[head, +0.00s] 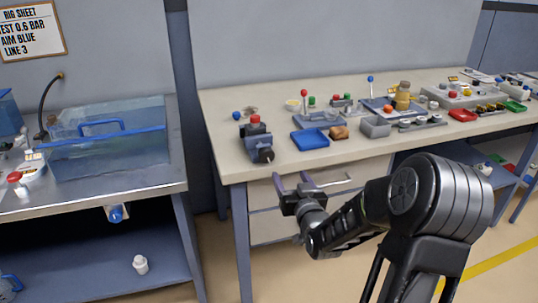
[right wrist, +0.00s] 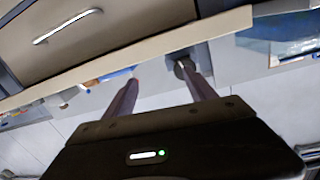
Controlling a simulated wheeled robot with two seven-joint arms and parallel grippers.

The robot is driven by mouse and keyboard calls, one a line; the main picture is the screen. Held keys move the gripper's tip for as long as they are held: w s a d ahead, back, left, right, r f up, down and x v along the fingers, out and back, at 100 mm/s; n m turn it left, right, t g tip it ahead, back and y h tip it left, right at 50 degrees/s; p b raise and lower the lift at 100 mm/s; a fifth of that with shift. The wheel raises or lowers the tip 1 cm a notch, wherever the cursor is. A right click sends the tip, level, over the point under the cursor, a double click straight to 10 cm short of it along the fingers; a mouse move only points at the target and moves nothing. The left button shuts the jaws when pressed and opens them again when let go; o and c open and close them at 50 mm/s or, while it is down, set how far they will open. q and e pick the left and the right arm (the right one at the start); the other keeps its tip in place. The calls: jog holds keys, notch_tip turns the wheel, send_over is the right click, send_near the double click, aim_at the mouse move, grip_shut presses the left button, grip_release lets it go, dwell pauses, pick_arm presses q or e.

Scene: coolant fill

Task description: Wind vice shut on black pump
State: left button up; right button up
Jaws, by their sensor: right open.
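A dark blue-grey vice (head: 257,148) stands at the front left corner of the workbench, with its screw end towards the front edge. A dark body with a red top (head: 255,120) sits up in the vice; I cannot tell whether the jaws touch it or whether it is the black pump. My right gripper (head: 291,178) is open and empty, in front of the bench edge, below and right of the vice, apart from it. In the right wrist view, the gripper's fingers (right wrist: 166,85) point towards the bench, and the vice's round end (right wrist: 183,66) shows beside one finger. My left gripper is not in view.
A blue tray (head: 310,139) and a brown lump (head: 339,132) lie right of the vice. Several fittings crowd the bench behind. A drawer handle (head: 335,181) juts out below the bench top. A clear blue tank (head: 108,145) stands on the left bench, across a gap.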

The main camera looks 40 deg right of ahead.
aim_at(268, 157)
jog(key=a+n, duration=0.1)
jog(key=w+a+r+n, duration=0.1)
jog(key=w+a+r+n+t+y, duration=0.1)
jog(key=shift+a+n, duration=0.2)
jog(key=shift+n, duration=0.1)
jog(key=shift+p+x, duration=0.5)
jog(key=shift+x, duration=3.4)
jog(key=shift+c, duration=0.4)
